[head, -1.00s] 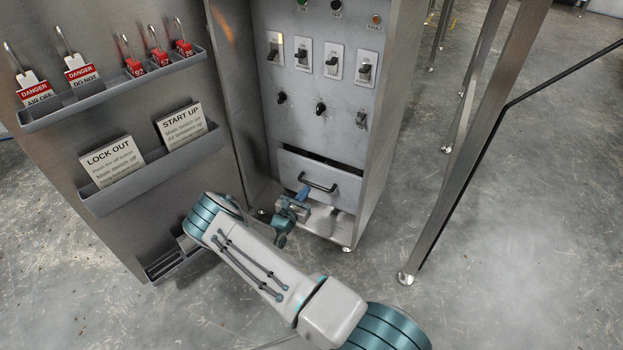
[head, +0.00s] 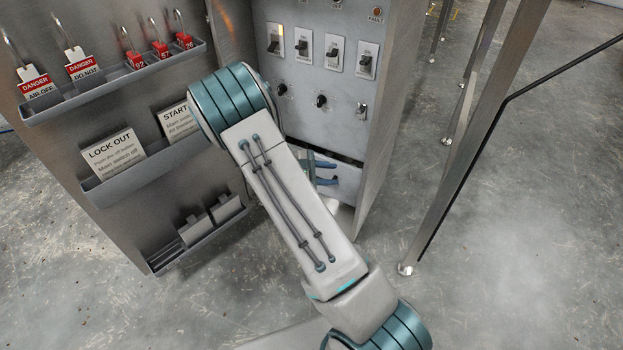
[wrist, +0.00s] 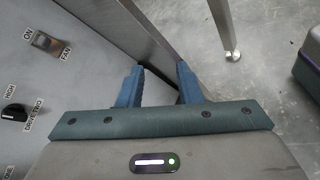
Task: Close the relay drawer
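The relay drawer (head: 347,184) is the grey front low in the cabinet panel, partly hidden behind my arm in the head view. A dark gap shows along its top edge, so it stands a little out. Its handle is hidden. My gripper (head: 326,172) is in front of the drawer, its blue fingers apart with nothing seen between them. In the wrist view, my gripper (wrist: 160,85) also shows its two fingers spread, over the cabinet's edge. I cannot tell whether a finger touches the drawer.
The panel above carries switches (head: 304,47) and knobs (head: 321,101). The open cabinet door at left holds racks with padlocks (head: 160,47) and a LOCK OUT card (head: 113,155). A metal leg (head: 470,140) stands at right. Floor between is clear.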

